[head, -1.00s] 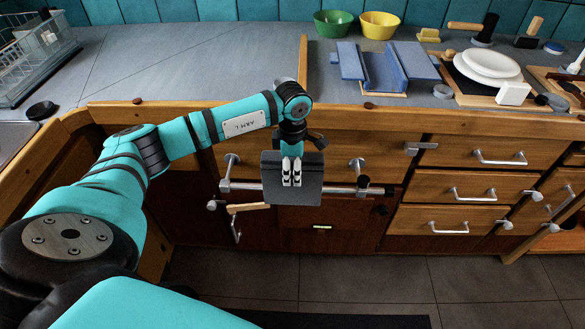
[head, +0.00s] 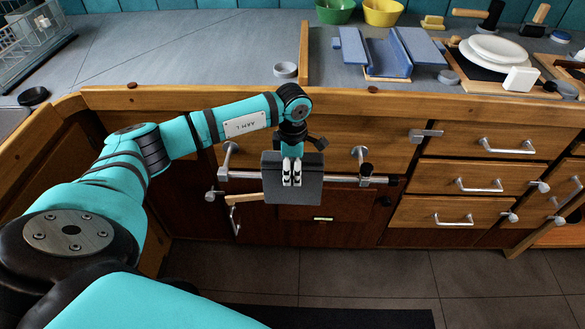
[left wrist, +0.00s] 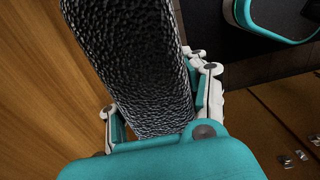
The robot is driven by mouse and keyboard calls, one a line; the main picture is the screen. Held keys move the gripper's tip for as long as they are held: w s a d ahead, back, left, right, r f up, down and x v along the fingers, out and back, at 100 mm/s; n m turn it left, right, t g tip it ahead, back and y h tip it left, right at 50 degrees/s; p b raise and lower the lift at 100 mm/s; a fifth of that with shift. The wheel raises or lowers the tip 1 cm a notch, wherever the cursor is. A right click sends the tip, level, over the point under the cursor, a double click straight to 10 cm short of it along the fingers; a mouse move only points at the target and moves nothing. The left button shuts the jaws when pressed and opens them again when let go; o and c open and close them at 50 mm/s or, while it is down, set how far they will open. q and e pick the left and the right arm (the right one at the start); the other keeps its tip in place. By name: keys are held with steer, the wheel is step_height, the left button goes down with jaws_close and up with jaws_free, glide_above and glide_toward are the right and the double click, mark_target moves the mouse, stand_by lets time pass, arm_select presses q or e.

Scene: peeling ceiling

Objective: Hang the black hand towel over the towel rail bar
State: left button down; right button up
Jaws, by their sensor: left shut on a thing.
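The black hand towel (head: 310,192) looks dark grey in the head view and hangs as a short, folded panel in front of the cabinet face. My left gripper (head: 291,180) is shut on it. The towel rail bar (head: 345,181) runs level along the cabinet front. It shows on both sides of the towel, which hides its middle part. I cannot tell whether the towel touches the bar or is only in front of it. In the left wrist view the towel (left wrist: 135,65) is a textured black strip between my left gripper's fingers (left wrist: 158,112). My right gripper is out of view.
The wooden counter edge (head: 200,94) lies above the rail. Drawer handles (head: 480,185) stick out to the right. A wooden-handled item (head: 246,198) hangs below the bar's left part.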

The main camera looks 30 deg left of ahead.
arm_select(q)
steer(key=shift+f+b, duration=0.5)
steer(key=shift+f, duration=0.35)
steer(key=shift+f+b, duration=0.6)
steer(key=shift+f, duration=0.3)
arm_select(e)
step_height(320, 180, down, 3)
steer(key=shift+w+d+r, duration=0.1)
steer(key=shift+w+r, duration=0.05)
arm_select(q)
steer(key=shift+f+b, duration=0.3)
steer(key=shift+f, duration=0.05)
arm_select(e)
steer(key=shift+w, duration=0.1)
arm_select(q)
steer(key=c, duration=0.6)
jaws_free()
steer(key=shift+r, duration=0.3)
step_height(320, 180, up, 7)
steer(key=shift+r, duration=0.25)
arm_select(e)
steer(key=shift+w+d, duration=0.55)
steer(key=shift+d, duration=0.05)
